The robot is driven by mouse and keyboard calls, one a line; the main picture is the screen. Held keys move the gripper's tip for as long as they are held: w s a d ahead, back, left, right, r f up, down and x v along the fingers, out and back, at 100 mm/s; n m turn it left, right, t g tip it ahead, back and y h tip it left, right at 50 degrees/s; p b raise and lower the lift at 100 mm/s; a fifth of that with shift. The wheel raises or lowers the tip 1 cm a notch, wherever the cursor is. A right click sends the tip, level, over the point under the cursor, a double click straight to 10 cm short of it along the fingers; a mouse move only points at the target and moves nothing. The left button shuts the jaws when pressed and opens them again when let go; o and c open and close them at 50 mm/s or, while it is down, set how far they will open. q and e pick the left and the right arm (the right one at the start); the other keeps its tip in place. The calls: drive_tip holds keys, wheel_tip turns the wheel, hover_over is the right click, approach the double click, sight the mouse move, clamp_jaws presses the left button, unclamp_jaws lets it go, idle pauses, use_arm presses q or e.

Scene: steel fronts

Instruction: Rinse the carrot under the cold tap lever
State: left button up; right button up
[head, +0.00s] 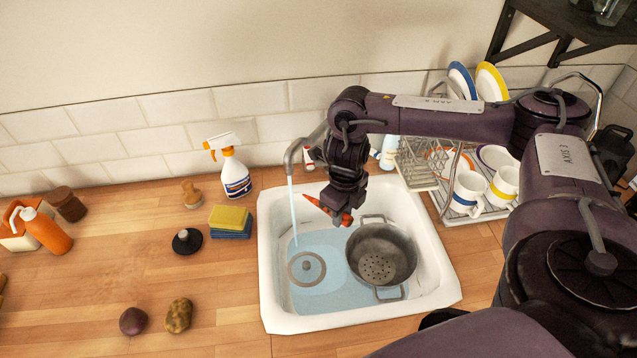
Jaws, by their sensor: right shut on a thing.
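My right gripper (337,213) is over the back of the white sink (440,278), shut on the orange carrot (322,207). The carrot points up and left from the jaws, with its tip to the right of the water stream (293,210); a gap shows between them in this view. Water runs from the tap spout (292,155) down into the sink. The tap's levers are mostly hidden behind my right arm; a small red-marked part (308,156) shows beside the spout. My left gripper is not in view.
A spray bottle (234,175) and sponges (230,221) stand left of the sink. A dish rack with mugs (467,193) is right. The left counter has free room.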

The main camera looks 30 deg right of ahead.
sight(305, 196)
drive_tip(key=shift+w+d, duration=0.1)
drive_tip(key=shift+d, duration=0.15)
drive_tip(key=shift+w+a+f, duration=0.1)
drive_tip(key=shift+w, duration=0.1)
drive_tip(key=w+a+b, duration=0.1)
drive_tip(key=w, duration=0.2)
drive_tip(key=w+a+b, duration=0.1)
drive_tip(key=w, duration=0.2)
drive_tip(key=w+a+b, duration=0.1)
drive_tip(key=w+b, duration=0.1)
drive_tip(key=w, duration=0.1)
drive_tip(key=shift+a, duration=0.1)
drive_tip(key=shift+w+a+b, duration=0.1)
drive_tip(key=shift+w+b, duration=0.2)
drive_tip(key=shift+w, duration=0.4)
idle(1.4)
